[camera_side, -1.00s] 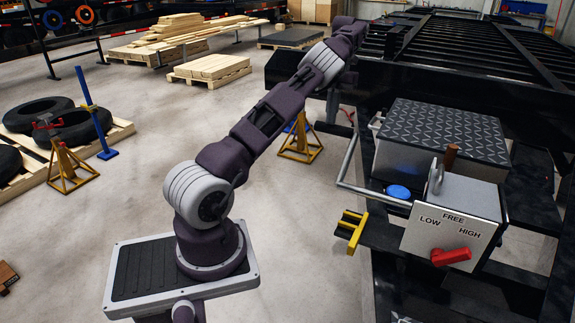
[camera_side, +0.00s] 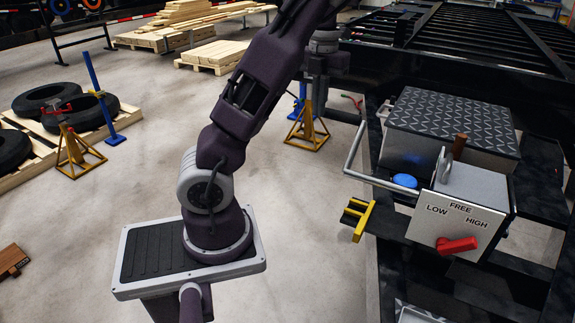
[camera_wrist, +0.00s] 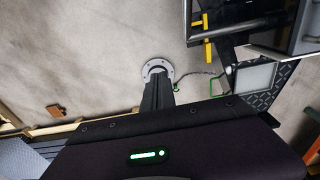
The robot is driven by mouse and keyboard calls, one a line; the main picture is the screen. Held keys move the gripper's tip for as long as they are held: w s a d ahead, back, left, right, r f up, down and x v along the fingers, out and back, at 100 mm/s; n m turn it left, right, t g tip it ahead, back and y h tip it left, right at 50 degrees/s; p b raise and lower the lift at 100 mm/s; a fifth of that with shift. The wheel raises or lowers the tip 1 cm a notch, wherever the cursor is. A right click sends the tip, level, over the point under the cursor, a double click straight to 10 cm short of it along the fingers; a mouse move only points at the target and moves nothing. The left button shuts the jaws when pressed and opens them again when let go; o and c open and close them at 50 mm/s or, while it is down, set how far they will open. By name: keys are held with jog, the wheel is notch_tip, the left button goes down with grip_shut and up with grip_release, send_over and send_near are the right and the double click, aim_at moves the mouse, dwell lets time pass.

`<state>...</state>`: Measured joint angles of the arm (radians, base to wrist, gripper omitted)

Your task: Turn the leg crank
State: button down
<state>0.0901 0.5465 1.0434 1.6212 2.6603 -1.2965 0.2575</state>
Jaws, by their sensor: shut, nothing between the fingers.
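The leg crank (camera_side: 384,184) is a bent silver bar in the side view. It runs left from beside the grey gearbox (camera_side: 455,222), then bends up toward the step box. My arm rises steeply and leaves the top of the side view. A wrist part of mine shows at the top centre, well behind and left of the crank. I cannot make out my gripper's fingers in either view.
A step box (camera_side: 455,120) with a black tread top stands behind the gearbox. A yellow bracket (camera_side: 357,218) sticks out left of it. A blue round cap (camera_side: 405,181) lies near the crank. A yellow stand (camera_side: 306,130) is on the floor behind. Black trailer beams fill the right.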

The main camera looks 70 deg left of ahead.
jog(key=s+d+f+t+y, duration=0.2)
jog(key=s+d+f, duration=0.6)
jog(key=s+d, duration=0.2)
jog(key=shift+s+d+f, duration=0.15)
jog(key=shift+s+d, duration=0.2)
jog(key=shift+s, duration=0.1)
